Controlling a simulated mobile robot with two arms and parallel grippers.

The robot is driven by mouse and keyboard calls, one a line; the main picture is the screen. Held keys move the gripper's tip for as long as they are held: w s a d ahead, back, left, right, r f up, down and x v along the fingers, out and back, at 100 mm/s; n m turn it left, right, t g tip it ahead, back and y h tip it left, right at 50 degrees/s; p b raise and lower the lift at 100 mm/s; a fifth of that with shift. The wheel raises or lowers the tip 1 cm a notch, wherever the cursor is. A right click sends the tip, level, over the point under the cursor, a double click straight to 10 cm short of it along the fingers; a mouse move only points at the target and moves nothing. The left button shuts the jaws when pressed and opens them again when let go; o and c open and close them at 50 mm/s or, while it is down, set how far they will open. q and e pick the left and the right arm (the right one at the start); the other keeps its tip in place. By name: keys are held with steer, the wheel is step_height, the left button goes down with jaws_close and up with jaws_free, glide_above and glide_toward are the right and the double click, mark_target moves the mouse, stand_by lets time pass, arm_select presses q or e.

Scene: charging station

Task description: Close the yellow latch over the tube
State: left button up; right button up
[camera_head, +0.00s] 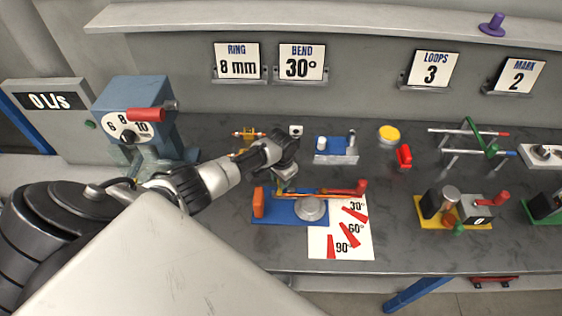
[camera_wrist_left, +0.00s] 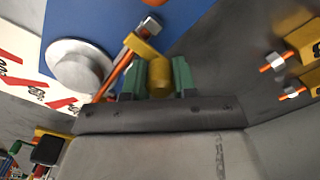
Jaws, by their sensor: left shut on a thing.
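The blue bender base (camera_head: 279,213) lies on the bench with a round grey die (camera_head: 310,209), which also shows in the left wrist view (camera_wrist_left: 78,66). My left gripper (camera_head: 286,179) is above the base's back edge. In the left wrist view, its green fingers (camera_wrist_left: 160,78) are shut on the knob of the yellow latch (camera_wrist_left: 142,47). The latch's bar reaches from the knob towards an orange-red rod (camera_wrist_left: 113,82) beside the die. I cannot tell whether this rod is the tube, or whether the bar lies over it. My right gripper is not in view.
A red-handled lever (camera_head: 361,187) and a white angle card (camera_head: 342,244) are right of and before the die. A blue block (camera_head: 335,158) stands behind. A blue-grey dial machine (camera_head: 133,105) is left. A yellow-based fixture (camera_head: 455,213) stands right.

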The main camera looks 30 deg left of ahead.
arm_select(q)
steer(key=shift+n, duration=0.5)
steer(key=shift+p, duration=0.3)
steer(key=o, duration=0.9)
steer(key=shift+o, duration=0.2)
steer(key=shift+r, duration=0.15)
step_height(320, 180, up, 11)
steer(key=shift+f+b, duration=0.2)
steer(key=shift+b, duration=0.15)
steer(key=shift+f, duration=0.1)
